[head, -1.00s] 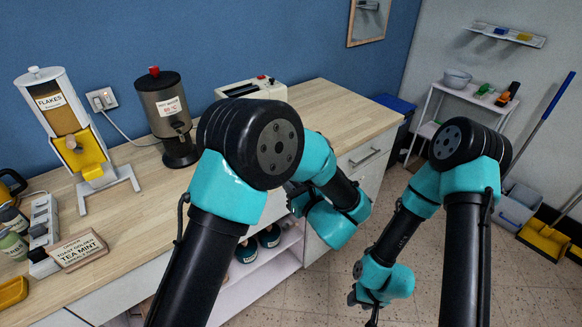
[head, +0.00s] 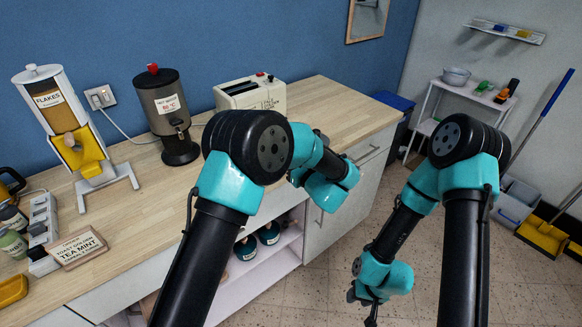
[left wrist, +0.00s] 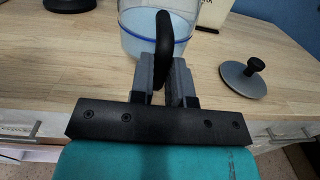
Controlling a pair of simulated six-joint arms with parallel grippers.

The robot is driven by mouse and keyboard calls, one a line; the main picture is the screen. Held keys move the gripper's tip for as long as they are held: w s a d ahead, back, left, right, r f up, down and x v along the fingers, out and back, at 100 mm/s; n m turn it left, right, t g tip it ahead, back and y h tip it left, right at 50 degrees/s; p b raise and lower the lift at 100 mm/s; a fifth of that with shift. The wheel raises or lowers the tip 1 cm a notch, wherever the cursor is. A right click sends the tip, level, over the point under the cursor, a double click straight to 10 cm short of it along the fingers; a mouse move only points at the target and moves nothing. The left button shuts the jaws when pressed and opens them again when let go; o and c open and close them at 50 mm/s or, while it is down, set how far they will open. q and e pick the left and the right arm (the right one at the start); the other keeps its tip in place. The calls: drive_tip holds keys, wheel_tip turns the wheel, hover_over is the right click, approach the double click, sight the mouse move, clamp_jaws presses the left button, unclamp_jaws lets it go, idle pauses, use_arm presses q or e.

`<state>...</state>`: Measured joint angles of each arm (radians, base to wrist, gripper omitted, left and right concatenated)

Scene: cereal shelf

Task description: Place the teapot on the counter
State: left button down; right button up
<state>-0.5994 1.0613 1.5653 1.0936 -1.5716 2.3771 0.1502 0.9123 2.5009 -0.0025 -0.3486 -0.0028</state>
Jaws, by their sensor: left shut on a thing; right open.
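The teapot (left wrist: 138,35) shows in the left wrist view as a clear, bluish vessel with a black handle (left wrist: 163,45). Its top is cut off by the picture edge. My left gripper (left wrist: 162,80) is shut on the handle, with one finger on each side. The teapot appears over the wooden counter (left wrist: 80,52); I cannot tell if its base touches. In the head view my left arm hides the teapot and the left gripper. My right gripper (head: 368,303) is open and empty, low over the floor beside the counter.
A grey lid with a black knob (left wrist: 243,77) lies on the counter right of the teapot. A hot water dispenser (head: 164,115), a toaster (head: 252,94), a flakes dispenser (head: 55,110) and a tea mint sign (head: 78,250) stand on the counter. Its middle is clear.

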use_arm(q)
drive_tip(key=shift+w+f, duration=0.25)
drive_tip(key=shift+f, duration=0.6)
drive_tip(key=shift+w+f, duration=0.2)
drive_tip(key=shift+f, duration=0.75)
drive_tip(key=c, duration=1.1)
unclamp_jaws()
drive_tip(key=shift+f, duration=0.1)
drive_tip(key=v, duration=0.7)
drive_tip(key=shift+s+d, duration=0.15)
drive_tip(key=shift+s, duration=0.1)
